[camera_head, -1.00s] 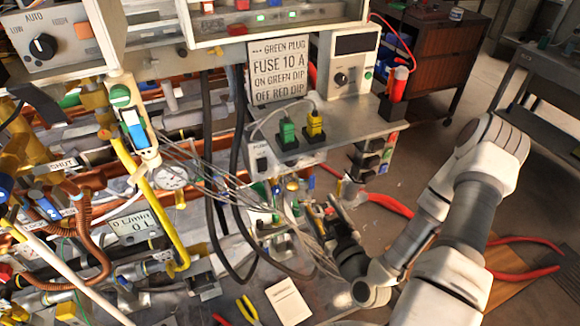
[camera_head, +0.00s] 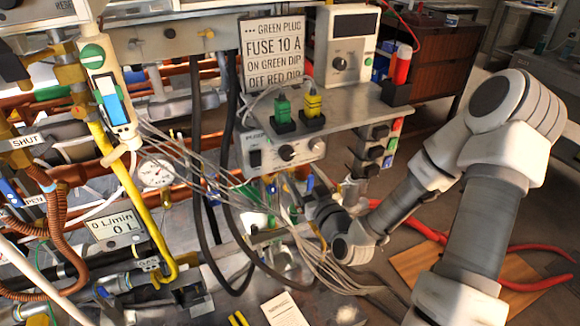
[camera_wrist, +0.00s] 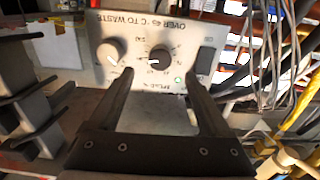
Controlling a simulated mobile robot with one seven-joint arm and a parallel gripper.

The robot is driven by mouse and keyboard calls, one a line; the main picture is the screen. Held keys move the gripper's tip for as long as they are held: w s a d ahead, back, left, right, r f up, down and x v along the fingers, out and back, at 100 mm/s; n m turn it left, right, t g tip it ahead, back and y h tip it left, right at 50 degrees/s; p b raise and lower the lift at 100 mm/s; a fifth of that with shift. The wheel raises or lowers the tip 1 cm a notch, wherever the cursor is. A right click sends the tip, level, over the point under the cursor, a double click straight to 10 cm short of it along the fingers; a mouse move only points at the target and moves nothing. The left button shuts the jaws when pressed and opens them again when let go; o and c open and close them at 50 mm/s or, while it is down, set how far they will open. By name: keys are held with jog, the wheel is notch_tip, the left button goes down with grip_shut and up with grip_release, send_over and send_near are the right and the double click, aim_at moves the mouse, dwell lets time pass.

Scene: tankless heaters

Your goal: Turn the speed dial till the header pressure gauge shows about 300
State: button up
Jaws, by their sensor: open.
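The grey pump panel (camera_head: 270,163) sits under a shelf; in the wrist view it appears rotated. A black dial (camera_wrist: 159,57) with a white pointer mark and a ring of numbers is at the panel's middle; the lettering beside it seems to read speed. It also shows in the head view (camera_head: 287,152). My gripper (camera_wrist: 160,76) is open, its two dark fingers apart on either side of the dial's line; I cannot tell if they touch it. A round white gauge (camera_head: 155,173) hangs on the pipes at left; its reading is too small to tell.
A pale knob (camera_wrist: 110,51) and a black switch (camera_wrist: 206,60) flank the dial, with a lit green lamp (camera_wrist: 178,80). Grey cables (camera_head: 210,180) run left of the panel. Green and yellow plugs (camera_head: 312,105) stand on the shelf above. Dark stacked blocks (camera_head: 374,150) are at right.

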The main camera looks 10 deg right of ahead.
aim_at(289, 157)
jog(key=w, duration=0.2)
jog(key=w+a, duration=0.1)
jog(key=w, duration=0.4)
jog(key=shift+w+a+r, duration=0.1)
jog(key=shift+w+a, duration=0.05)
jog(key=shift+a, duration=0.1)
jog(key=shift+b, duration=0.3)
grip_shut()
